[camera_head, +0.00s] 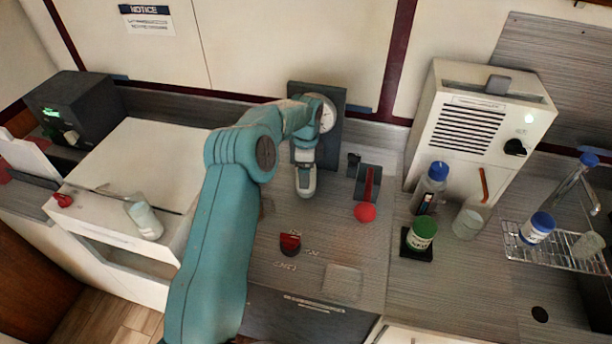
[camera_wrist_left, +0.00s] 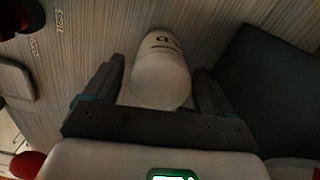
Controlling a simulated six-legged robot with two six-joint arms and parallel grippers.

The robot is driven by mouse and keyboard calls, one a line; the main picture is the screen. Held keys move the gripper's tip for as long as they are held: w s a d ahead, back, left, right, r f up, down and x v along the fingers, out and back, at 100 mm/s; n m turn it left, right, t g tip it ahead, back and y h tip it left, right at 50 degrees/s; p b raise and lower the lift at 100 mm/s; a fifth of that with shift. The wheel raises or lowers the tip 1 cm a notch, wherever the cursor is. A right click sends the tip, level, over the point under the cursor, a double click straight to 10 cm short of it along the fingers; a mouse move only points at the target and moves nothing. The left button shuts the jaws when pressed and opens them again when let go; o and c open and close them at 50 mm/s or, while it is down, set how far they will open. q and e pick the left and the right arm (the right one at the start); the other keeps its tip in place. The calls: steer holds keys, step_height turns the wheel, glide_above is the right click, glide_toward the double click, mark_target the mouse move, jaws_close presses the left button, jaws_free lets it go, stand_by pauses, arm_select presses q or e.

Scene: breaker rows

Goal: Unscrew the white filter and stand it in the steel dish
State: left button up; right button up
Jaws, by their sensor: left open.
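The white filter (camera_wrist_left: 160,78) is a rounded white cylinder with dark lettering, and it lies between the two fingers of my left gripper (camera_wrist_left: 158,85) in the wrist view. The fingers are open, one on each side of it. In the head view my left gripper (camera_head: 305,180) points down in front of the dark panel (camera_head: 334,95) with a round gauge, and the arm and hand largely hide the filter's mount. A shallow square grey piece (camera_head: 343,282), seemingly the steel dish, lies on the counter in front. It also shows at the wrist view's left edge (camera_wrist_left: 15,82). My right gripper is not seen.
A red ball-topped lever (camera_head: 365,212) stands right of my gripper, and a red-and-dark knob (camera_head: 290,243) sits in front. A green-lidded jar (camera_head: 421,234), a blue-capped bottle (camera_head: 429,187) and a white cabinet (camera_head: 480,130) stand at right.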

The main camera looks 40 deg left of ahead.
arm_select(q)
steer(key=c, duration=1)
steer(key=shift+f+n, duration=0.1)
steer(key=shift+n, duration=0.8)
steer(key=shift+n+b, duration=0.4)
steer(key=shift+n, duration=0.8)
steer(key=shift+r, duration=0.25)
steer(key=shift+r+p, duration=1.7)
steer(key=shift+r, duration=0.7)
